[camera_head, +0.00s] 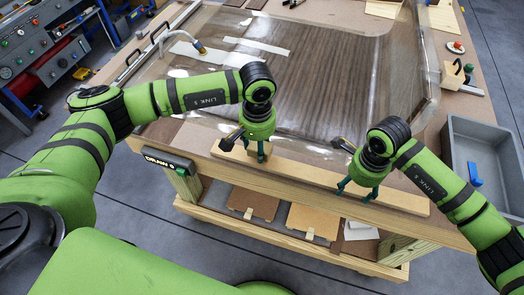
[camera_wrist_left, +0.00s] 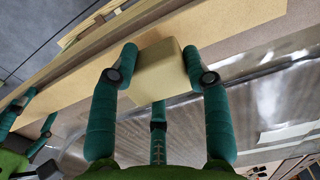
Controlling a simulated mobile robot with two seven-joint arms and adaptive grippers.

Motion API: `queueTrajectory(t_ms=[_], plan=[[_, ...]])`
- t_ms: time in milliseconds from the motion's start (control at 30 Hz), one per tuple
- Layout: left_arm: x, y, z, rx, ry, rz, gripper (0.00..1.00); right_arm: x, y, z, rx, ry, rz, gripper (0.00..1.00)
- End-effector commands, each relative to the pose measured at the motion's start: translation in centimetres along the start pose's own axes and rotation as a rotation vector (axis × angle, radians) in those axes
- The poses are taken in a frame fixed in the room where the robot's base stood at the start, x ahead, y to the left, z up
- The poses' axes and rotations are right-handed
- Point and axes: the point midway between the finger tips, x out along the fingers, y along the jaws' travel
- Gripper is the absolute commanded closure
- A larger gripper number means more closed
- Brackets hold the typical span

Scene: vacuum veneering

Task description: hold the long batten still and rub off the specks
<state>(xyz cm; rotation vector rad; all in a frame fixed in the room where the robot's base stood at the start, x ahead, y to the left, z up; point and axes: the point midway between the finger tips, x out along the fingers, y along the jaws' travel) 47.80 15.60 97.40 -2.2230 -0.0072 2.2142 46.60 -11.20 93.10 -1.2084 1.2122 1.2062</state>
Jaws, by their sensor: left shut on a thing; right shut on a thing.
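The long batten (camera_head: 308,176) is a pale strip of wood lying along the front edge of the table; it also crosses the left wrist view (camera_wrist_left: 235,30). My left gripper (camera_head: 261,157) is shut on a small beige block (camera_wrist_left: 160,75), which sits at the batten's left part. Whether the block touches the batten's face is hard to tell. My right gripper (camera_head: 358,190) is shut on the batten toward its right part, with its fingers pointing down; it also shows at the left of the left wrist view. I cannot make out any specks on the batten.
The wooden table (camera_head: 300,15) carries a clear vacuum bag (camera_head: 225,20) over dark veneer behind the batten. A grey bin (camera_head: 485,150) with a blue item stands at right. Cork-like panels (camera_head: 315,220) lie on the shelf below.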

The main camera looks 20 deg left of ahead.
Motion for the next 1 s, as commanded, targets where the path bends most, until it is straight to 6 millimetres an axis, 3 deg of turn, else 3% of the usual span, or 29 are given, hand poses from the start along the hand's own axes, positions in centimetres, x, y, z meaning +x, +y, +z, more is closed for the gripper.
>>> queueTrajectory(t_ms=[600, 1000], plan=[[-5.3, -0.1, 0.0, -0.001, -0.002, -0.001, 0.91, 0.0, 0.0, 0.1, 0.000, -0.002, 0.000, 0.39], [-5.7, 0.0, 0.1, 0.000, -0.004, -0.001, 0.91, 0.0, 0.0, 0.1, -0.001, -0.002, 0.000, 0.39]])
